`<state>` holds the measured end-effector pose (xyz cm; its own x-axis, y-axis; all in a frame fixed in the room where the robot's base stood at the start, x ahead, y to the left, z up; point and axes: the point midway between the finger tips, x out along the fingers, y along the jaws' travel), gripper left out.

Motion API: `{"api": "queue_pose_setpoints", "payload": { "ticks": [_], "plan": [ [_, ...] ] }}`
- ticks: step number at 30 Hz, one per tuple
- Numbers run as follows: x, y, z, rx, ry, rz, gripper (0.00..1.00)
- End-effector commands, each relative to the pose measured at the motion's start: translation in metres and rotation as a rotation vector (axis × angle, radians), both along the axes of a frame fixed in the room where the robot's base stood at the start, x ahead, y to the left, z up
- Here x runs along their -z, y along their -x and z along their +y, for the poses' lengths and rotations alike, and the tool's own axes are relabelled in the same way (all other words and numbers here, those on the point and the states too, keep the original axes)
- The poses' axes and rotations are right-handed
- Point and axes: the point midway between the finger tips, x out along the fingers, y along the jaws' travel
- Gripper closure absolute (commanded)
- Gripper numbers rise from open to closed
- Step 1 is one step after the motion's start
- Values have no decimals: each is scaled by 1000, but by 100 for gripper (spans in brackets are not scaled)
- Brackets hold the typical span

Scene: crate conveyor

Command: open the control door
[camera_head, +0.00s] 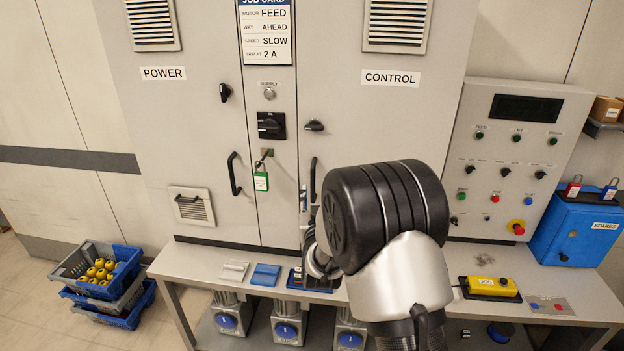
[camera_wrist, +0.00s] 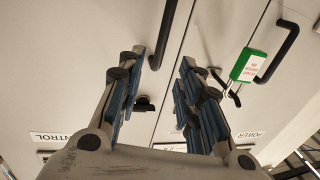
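The control door (camera_head: 345,100) is the cabinet's right-hand door and looks shut. Its black bar handle (camera_head: 313,180) is partly hidden by my wrist in the head view. Its small black knob (camera_head: 314,126) lies about level. The wrist view is upside down and shows the control handle (camera_wrist: 168,28) between my two finger sets, and the knob (camera_wrist: 143,104). My gripper (camera_wrist: 160,62) is open, with one finger set on each side of the handle's near end. I cannot tell whether either finger touches it. In the head view my fingers are mostly hidden behind my wrist.
A green padlock (camera_head: 261,181) hangs below the black main switch (camera_head: 271,125), beside the power door's handle (camera_head: 235,174). A bench (camera_head: 210,262) runs below the doors, with trays on it. A sloped control panel (camera_head: 511,160) and blue spares box (camera_head: 575,232) stand right.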

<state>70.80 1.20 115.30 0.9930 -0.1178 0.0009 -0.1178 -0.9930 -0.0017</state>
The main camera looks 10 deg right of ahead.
Motion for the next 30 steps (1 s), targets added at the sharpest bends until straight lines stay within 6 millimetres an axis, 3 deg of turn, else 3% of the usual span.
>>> {"api": "queue_pose_setpoints", "payload": {
  "ticks": [9, 15, 21, 30],
  "plan": [
    [1, -68, -8, 0, 0, -1, 67],
    [1, -96, -12, 0, -1, -1, 67],
    [0, -106, -13, 0, -1, 1, 67],
    [0, -107, -13, -1, 0, 1, 69]
  ]
}}
